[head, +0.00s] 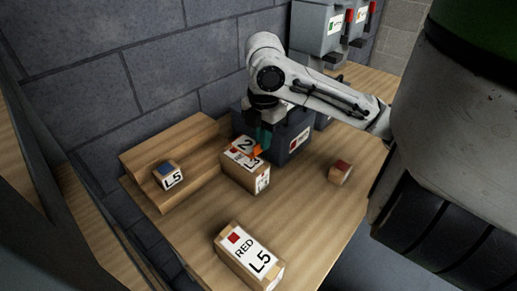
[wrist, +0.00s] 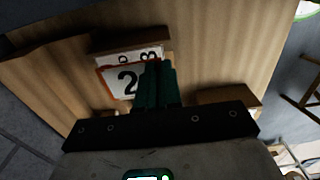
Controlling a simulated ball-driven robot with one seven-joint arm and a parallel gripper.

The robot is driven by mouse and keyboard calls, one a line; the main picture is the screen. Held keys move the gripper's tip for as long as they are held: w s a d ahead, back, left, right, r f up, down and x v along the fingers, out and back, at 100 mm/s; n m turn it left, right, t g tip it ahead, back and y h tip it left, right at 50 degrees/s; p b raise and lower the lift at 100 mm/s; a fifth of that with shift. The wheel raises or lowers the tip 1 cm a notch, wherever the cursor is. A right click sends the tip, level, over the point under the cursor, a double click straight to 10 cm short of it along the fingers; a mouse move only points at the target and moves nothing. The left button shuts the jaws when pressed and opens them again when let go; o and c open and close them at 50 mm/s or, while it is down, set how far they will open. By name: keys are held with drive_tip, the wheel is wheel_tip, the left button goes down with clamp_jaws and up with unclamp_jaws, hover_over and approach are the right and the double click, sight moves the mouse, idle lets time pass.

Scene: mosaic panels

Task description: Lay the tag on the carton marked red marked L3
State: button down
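The tag (wrist: 125,83), a white plate with an orange-red edge and a "2", is at my fingertips, over the carton's label; it also shows in the head view (head: 244,144). My gripper (head: 262,139) reaches down over the carton's right side. Its dark green fingers (wrist: 157,85) are close together at the tag's edge and look shut on it. The carton (head: 245,173) stands upright on the table; its top label is partly covered, with a "3" visible past the tag. I cannot tell whether the tag touches the carton.
A RED L5 carton (head: 250,256) stands at the front. A small blue-marked L5 box (head: 168,174) is on the wooden step (head: 190,143). A dark bin (head: 294,145) stands close behind the carton.

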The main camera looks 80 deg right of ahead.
sight(258, 151)
drive_tip(key=shift+w+f, duration=0.4)
drive_tip(key=shift+f, duration=0.1)
drive_tip(key=shift+w+d+f, duration=0.1)
drive_tip(key=shift+f, duration=0.8)
drive_tip(key=shift+w+d+f, duration=0.1)
drive_tip(key=shift+f, duration=0.75)
drive_tip(key=shift+f, duration=0.15)
drive_tip(key=c, duration=1.3)
unclamp_jaws()
wheel_tip(258, 151, up, 12)
drive_tip(key=shift+r+p, duration=0.2)
drive_tip(key=shift+p, duration=0.35)
